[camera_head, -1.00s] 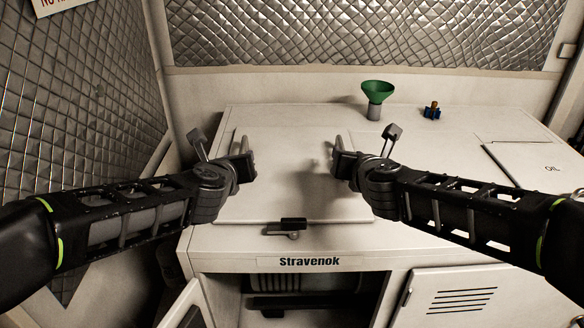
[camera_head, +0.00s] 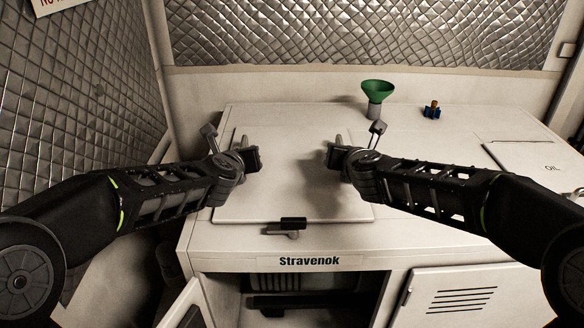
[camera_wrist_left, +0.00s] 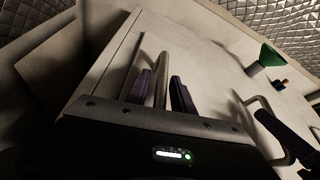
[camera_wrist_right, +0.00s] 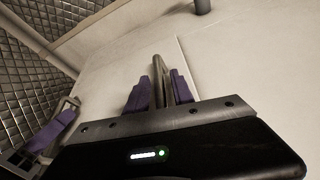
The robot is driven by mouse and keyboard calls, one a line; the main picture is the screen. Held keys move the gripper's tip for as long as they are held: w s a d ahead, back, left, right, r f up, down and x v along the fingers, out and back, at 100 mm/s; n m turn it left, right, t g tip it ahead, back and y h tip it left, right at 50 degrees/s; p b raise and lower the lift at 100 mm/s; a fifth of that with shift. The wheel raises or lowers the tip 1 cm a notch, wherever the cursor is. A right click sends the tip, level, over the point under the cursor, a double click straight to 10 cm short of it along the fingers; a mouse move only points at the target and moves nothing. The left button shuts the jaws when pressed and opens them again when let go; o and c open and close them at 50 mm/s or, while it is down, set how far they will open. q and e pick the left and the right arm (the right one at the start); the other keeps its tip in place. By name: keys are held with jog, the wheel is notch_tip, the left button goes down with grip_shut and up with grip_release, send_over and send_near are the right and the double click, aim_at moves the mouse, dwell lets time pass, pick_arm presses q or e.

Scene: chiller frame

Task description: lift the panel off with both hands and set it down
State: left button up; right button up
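The panel (camera_head: 290,195) is a pale flat lid lying on top of the white chiller cabinet. It has an upright bar handle on the left (camera_head: 244,141) and another on the right (camera_head: 338,140). My left gripper (camera_head: 252,158) is at the left handle; in the left wrist view the handle (camera_wrist_left: 161,75) stands between the open fingers (camera_wrist_left: 163,92), with gaps beside it. My right gripper (camera_head: 335,157) is at the right handle; in the right wrist view the handle (camera_wrist_right: 157,70) stands between the fingers (camera_wrist_right: 160,90), which look open.
A dark latch (camera_head: 293,224) sits at the panel's front edge. A green funnel (camera_head: 377,92) and a small blue item (camera_head: 432,112) stand behind right. An OIL lid (camera_head: 540,160) is at far right. The cabinet top right of the panel is mostly clear.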

pick_arm(q)
grip_shut()
pick_arm(e)
grip_shut()
dwell(0.8)
